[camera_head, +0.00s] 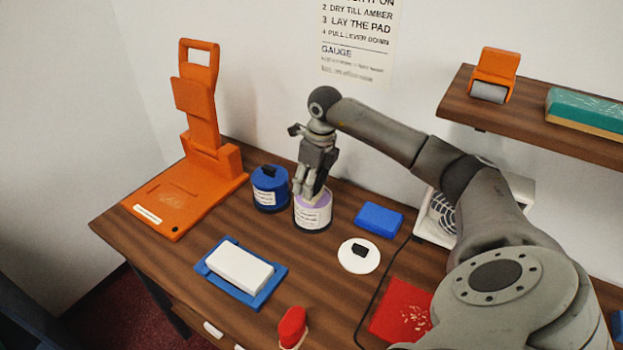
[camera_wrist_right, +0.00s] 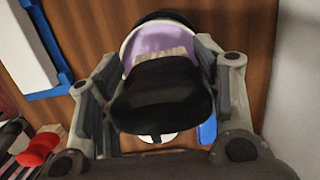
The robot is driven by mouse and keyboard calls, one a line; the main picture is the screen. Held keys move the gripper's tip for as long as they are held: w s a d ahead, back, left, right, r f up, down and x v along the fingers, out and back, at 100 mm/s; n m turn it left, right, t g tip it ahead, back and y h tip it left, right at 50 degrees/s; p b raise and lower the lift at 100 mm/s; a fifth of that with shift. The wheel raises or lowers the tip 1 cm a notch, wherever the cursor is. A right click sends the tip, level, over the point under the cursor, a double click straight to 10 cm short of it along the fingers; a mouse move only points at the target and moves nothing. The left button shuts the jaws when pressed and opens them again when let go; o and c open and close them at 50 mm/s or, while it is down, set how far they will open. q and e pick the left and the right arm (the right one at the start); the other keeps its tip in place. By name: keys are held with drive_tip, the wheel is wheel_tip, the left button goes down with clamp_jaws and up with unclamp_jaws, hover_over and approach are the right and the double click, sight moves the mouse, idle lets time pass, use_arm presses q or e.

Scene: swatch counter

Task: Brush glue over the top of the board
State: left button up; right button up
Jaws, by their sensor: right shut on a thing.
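The board (camera_head: 240,268) is a white block lying in a blue tray (camera_head: 222,284) near the table's front. A white glue pot (camera_head: 313,214) with a dark base and a purple inside stands behind it, open. My right gripper (camera_head: 309,190) is right over the pot, pointing down. In the wrist view it is shut on a black-handled brush (camera_wrist_right: 162,100), whose tan bristles (camera_wrist_right: 163,57) are at the purple glue (camera_wrist_right: 150,45). I cannot tell how deep they reach. The white lid (camera_head: 359,263) with a black knob lies on the table. My left gripper is not in view.
A blue pot (camera_head: 269,190) with a black knob stands close left of the glue pot. An orange lever press (camera_head: 190,190) is at the far left. A blue block (camera_head: 379,218), a red pad (camera_head: 400,310) and a red-topped item (camera_head: 292,326) lie around. A shelf (camera_head: 530,118) juts out upper right.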

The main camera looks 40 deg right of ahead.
drive_tip(key=shift+f+b, duration=0.35)
drive_tip(key=shift+f, duration=0.2)
idle(1.4)
drive_tip(key=shift+r, duration=0.15)
